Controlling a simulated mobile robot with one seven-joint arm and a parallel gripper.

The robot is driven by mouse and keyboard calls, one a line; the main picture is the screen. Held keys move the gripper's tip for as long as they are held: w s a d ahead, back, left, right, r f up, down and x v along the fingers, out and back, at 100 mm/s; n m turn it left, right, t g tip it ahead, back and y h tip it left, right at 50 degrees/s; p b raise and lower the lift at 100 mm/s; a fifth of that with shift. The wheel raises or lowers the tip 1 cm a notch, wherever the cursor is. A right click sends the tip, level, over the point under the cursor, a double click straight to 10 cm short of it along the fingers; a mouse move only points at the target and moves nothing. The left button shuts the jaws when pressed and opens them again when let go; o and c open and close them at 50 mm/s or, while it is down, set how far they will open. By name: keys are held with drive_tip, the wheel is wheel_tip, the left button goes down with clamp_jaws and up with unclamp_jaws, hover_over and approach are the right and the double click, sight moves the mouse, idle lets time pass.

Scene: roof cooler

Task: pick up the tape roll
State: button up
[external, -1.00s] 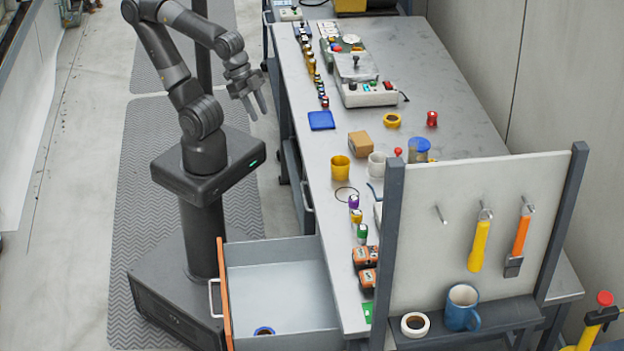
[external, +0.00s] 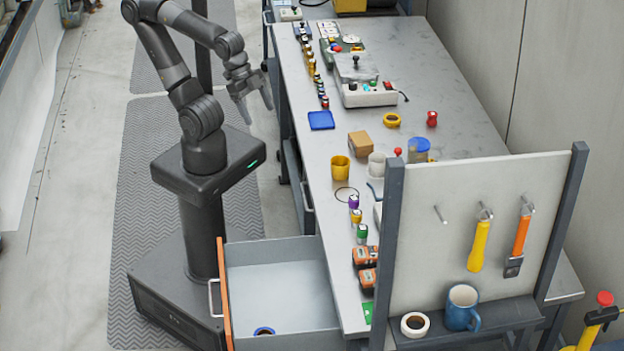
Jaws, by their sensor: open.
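Several ring shapes look like tape rolls. A yellow ring (external: 391,120) lies flat on the workbench toward the back. A white roll with a dark centre (external: 415,324) lies on the shelf below the tool panel, beside a blue mug (external: 462,308). My gripper (external: 257,110) is open and empty, pointing down, left of the workbench's long edge. It is far from all three rings.
The grey workbench (external: 460,90) holds a control box (external: 365,92), a yellow cup (external: 340,169), a cardboard box (external: 360,144) and small bottles along its near edge. The drawer (external: 285,290) stands open beside my base. The upright tool panel (external: 430,260) blocks the bench's right end.

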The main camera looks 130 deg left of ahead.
drive_tip(key=shift+o, duration=0.3)
drive_tip(key=w+a+r+n, duration=0.1)
drive_tip(key=w+a+r, duration=0.1)
drive_tip(key=w+a, duration=0.45)
drive_tip(key=n+g+y, duration=0.1)
drive_tip(key=n+g, duration=0.3)
drive_tip(key=n, duration=0.1)
hover_over(397, 123)
drive_tip(key=s+a, duration=0.1)
drive_tip(key=s, duration=0.2)
wheel_tip(397, 123, down, 19)
drive_tip(key=shift+s+r, duration=0.1)
drive_tip(key=shift+a+f, duration=0.15)
drive_tip(key=shift+f, duration=2.85)
drive_tip(key=shift+c, duration=0.3)
